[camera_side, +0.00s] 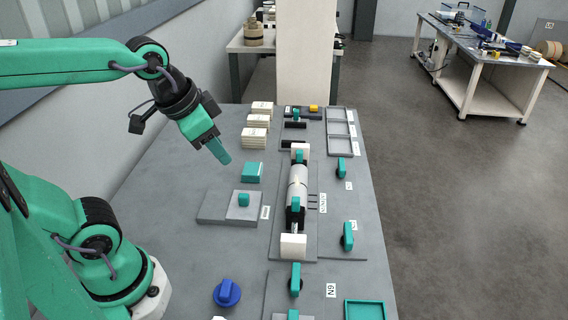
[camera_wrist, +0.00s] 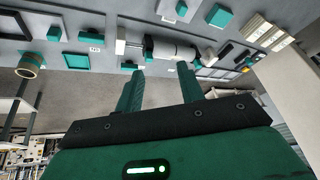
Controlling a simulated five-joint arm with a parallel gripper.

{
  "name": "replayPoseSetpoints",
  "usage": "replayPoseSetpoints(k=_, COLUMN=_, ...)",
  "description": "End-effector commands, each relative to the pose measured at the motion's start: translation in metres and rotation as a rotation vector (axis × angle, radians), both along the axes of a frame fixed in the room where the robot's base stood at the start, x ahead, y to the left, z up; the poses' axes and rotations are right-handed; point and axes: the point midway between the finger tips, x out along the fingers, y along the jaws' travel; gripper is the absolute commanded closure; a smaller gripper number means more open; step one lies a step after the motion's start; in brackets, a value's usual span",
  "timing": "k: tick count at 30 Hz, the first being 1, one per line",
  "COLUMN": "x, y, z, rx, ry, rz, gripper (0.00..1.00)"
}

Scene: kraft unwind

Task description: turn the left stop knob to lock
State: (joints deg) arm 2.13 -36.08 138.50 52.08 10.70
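A kraft roll (camera_side: 297,187) lies on a spindle between white blocks (camera_side: 293,246) on a grey plate. Small teal knobs stand at its far end (camera_side: 299,157) and near end (camera_side: 295,205). Other teal knobs stand on the right plates (camera_side: 342,168) (camera_side: 347,236) and on the near plate (camera_side: 295,280). I cannot tell which is the left stop knob, nor its lock setting. My gripper (camera_side: 219,150) is in the air left of the roll, touching nothing. In the wrist view its two fingers (camera_wrist: 160,70) stand apart and empty, with the roll (camera_wrist: 170,50) beyond them.
A grey plate with a teal block (camera_side: 244,200), a teal stack (camera_side: 252,171) and pale stacks (camera_side: 254,137) lie left of the roll. A blue knob (camera_side: 227,293) and an open teal tray (camera_side: 365,309) are at the front. Grey trays (camera_side: 341,131) are at the back right.

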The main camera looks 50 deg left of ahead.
Motion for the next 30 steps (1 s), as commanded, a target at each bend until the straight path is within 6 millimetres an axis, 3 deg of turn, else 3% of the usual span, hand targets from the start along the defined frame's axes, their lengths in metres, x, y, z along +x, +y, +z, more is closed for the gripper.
replayPoseSetpoints(k=15, x=0.082, y=-0.043, z=-0.007, rx=0.226, ry=0.126, rz=-0.661, gripper=0.62)
replayPoseSetpoints(k=30, x=0.156, y=-0.103, z=-0.054, rx=0.386, ry=0.212, rz=-1.340, gripper=0.62)
